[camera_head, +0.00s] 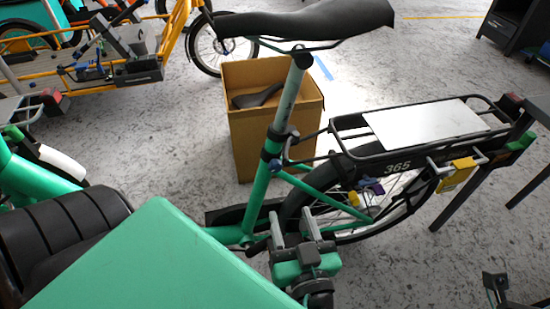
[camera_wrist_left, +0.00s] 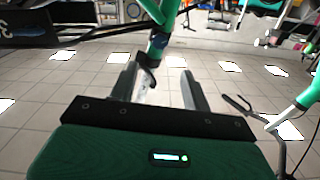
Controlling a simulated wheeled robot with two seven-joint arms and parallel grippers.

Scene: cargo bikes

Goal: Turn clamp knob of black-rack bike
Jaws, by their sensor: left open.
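The black-rack bike has a green frame, a black saddle (camera_head: 303,20) and a black rear rack (camera_head: 345,123) marked 365. Its grey seat post (camera_head: 288,95) enters the green seat tube (camera_head: 261,190) through a black seat clamp (camera_head: 273,147). A dark clamp collar with a small lever or knob shows in the left wrist view (camera_wrist_left: 157,45); its exact shape is too small to tell. My left gripper (camera_head: 290,212) is open and empty, below the clamp and beside the seat tube. In the left wrist view its two fingers (camera_wrist_left: 158,68) stand apart, with the clamp just beyond them. My right gripper is not seen.
A cardboard box (camera_head: 246,130) holding a dark saddle stands behind the seat post. A yellow tag (camera_head: 457,176) hangs by the rack. A yellow cargo bike (camera_head: 110,85) stands at the back left, and a black cabinet (camera_head: 510,25) at the back right.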

